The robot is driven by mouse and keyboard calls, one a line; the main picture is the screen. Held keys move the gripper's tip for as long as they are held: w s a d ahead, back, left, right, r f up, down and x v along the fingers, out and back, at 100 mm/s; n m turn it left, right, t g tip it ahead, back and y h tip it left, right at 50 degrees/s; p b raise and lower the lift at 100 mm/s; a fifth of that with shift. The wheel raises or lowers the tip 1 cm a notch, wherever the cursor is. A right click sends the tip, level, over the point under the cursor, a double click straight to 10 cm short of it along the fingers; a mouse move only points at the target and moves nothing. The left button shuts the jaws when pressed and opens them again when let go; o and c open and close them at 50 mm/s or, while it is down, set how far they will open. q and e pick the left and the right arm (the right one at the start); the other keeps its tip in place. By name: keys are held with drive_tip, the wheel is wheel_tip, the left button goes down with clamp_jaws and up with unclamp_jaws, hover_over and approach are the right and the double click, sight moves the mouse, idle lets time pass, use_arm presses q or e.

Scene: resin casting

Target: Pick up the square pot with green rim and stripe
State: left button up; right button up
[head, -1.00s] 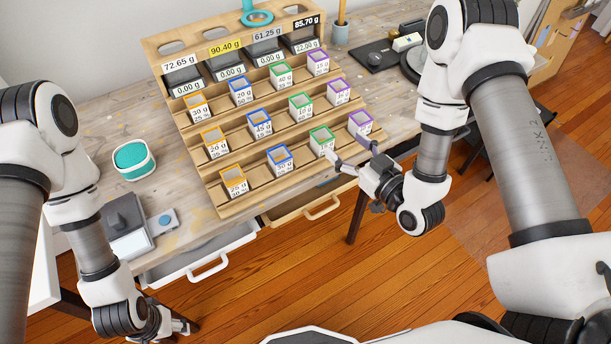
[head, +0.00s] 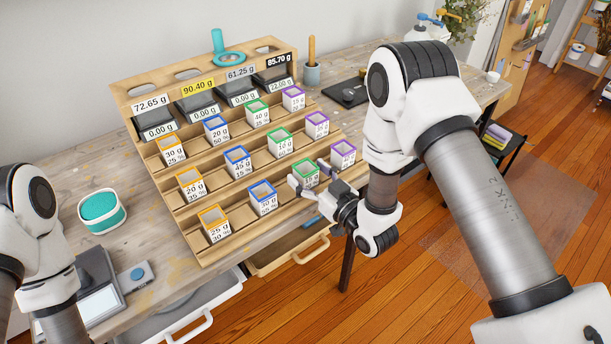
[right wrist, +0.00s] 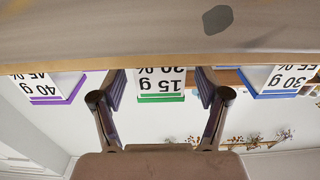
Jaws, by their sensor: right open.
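Three square white pots with green rims stand in one slanting line on the stepped wooden rack. The front green pot (head: 306,174) is on the lowest step, between a blue-rimmed and a purple-rimmed pot. My right gripper (head: 309,181) is open at this pot, with one finger on each side. In the right wrist view the pot (right wrist: 160,83) appears upside down, reading 15 g above a green stripe, between the open fingers (right wrist: 161,92). I see gaps beside it there. The other green pots stand on the middle step (head: 278,143) and upper step (head: 257,112). My left gripper is out of view.
The blue-rimmed pot (head: 263,197) and purple-rimmed pot (head: 343,154) are close neighbours on either side. The wooden rack (head: 217,246) holds several more pots, with dark bins at its back. A teal-topped container (head: 101,211) stands left. An open drawer (head: 290,250) lies below the table front.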

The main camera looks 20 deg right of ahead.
drive_tip(key=shift+w, duration=0.1)
drive_tip(key=c, duration=1.2)
